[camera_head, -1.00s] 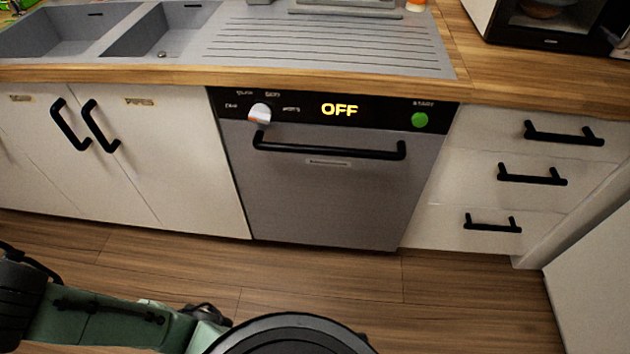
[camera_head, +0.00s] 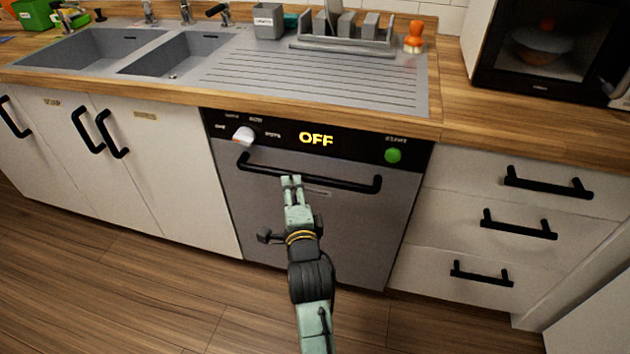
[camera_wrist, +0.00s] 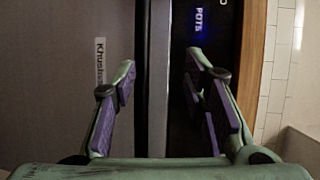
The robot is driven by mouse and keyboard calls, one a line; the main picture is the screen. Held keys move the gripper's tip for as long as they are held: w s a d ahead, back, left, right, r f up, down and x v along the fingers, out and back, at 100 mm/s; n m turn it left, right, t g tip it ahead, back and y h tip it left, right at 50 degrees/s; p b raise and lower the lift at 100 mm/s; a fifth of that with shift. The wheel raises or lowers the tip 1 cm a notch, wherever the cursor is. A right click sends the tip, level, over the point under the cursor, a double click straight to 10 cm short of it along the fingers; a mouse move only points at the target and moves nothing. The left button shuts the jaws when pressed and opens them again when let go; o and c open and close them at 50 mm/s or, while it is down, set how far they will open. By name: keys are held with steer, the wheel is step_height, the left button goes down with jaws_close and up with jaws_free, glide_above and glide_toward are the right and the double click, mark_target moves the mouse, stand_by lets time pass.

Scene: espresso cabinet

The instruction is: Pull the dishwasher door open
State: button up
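The dishwasher door (camera_head: 350,225) is a grey panel, shut flush between the white cabinets in the head view. Its black bar handle (camera_head: 345,183) runs across the top of the door. My gripper (camera_head: 291,180) is at the handle, left of its middle. In the wrist view my gripper (camera_wrist: 160,75) is open, its purple-padded fingers apart. A vertical bar that looks like the handle (camera_wrist: 157,80) runs between the fingers, with gaps on both sides. The door face (camera_wrist: 60,80) with its label lies to the left. I cannot tell how deep the bar sits between the fingers.
The control panel (camera_head: 360,150) above the door reads OFF, with a white knob and a green button. White drawers (camera_head: 470,245) with black handles stand right, cabinet doors (camera_head: 165,190) left. The sink counter (camera_head: 310,80) is above. The wooden floor (camera_head: 130,285) in front is clear.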

steer(key=shift+m+h, duration=0.3)
steer(key=shift+m, duration=0.2)
steer(key=w+f+p, duration=0.1)
steer(key=w, duration=0.2)
steer(key=w+d+f, duration=0.1)
steer(key=w, duration=0.2)
steer(key=w+f+p, duration=0.1)
steer(key=w+f, duration=0.1)
steer(key=w, duration=0.2)
steer(key=shift+d+p, duration=0.35)
steer(key=shift+c, duration=0.5)
jaws_close()
steer(key=shift+f, duration=0.1)
